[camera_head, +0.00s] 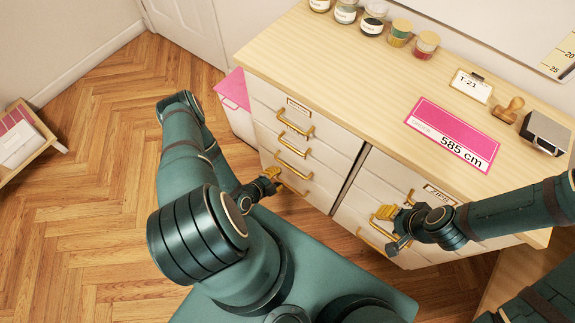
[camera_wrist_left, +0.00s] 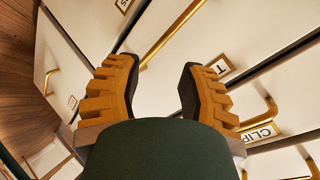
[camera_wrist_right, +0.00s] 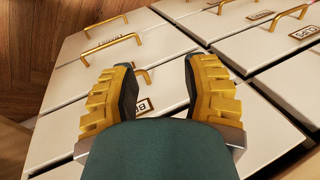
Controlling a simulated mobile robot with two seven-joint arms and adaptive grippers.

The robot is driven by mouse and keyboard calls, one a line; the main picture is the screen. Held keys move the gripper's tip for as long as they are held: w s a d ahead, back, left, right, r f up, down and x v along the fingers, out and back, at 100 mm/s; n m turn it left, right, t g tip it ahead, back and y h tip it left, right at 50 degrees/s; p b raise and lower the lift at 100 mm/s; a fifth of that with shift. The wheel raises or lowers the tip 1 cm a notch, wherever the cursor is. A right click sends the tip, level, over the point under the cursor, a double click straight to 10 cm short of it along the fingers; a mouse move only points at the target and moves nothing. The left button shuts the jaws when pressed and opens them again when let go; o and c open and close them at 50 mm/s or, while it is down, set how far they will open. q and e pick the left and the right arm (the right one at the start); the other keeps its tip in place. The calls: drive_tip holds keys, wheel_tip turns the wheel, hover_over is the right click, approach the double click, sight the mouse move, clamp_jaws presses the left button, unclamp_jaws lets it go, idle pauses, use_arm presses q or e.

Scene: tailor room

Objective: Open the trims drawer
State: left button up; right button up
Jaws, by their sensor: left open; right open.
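The left bank of white drawers (camera_head: 318,146) under the worktop has gold handles, and its drawers look shut. In the left wrist view, a label starting with T (camera_wrist_left: 221,67) is partly hidden by a finger; I cannot read the rest. A gold handle (camera_wrist_left: 180,32) runs just beyond my left gripper's fingertips. My left gripper (camera_wrist_left: 156,68) is open and faces these fronts; in the head view it is low by the left bank (camera_head: 272,175). I cannot tell whether it touches the handle. My right gripper (camera_head: 383,214) is open at the right bank, near a gold handle (camera_wrist_right: 114,46).
The worktop (camera_head: 330,75) carries several jars, a pink card (camera_head: 453,135) reading 585 cm, a stamp (camera_head: 508,110) and a T-21 tag (camera_head: 471,85). A CLIP label (camera_wrist_left: 261,133) marks a neighbouring drawer. A pink-topped bin (camera_head: 233,92) stands left of the cabinet.

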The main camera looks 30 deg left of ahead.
sight(287, 166)
use_arm(q)
drive_tip(key=s+a+f+m+t+y, duration=0.1)
drive_tip(key=s+a+f+m+t, duration=0.1)
drive_tip(key=s+m+t, duration=0.25)
drive_tip(key=shift+m+g, duration=0.35)
drive_tip(key=shift+m, duration=0.2)
drive_tip(key=b+x, duration=0.3)
drive_tip(key=x, duration=1)
drive_tip(key=shift+d+r, duration=0.1)
drive_tip(key=shift+r, duration=0.05)
clamp_jaws()
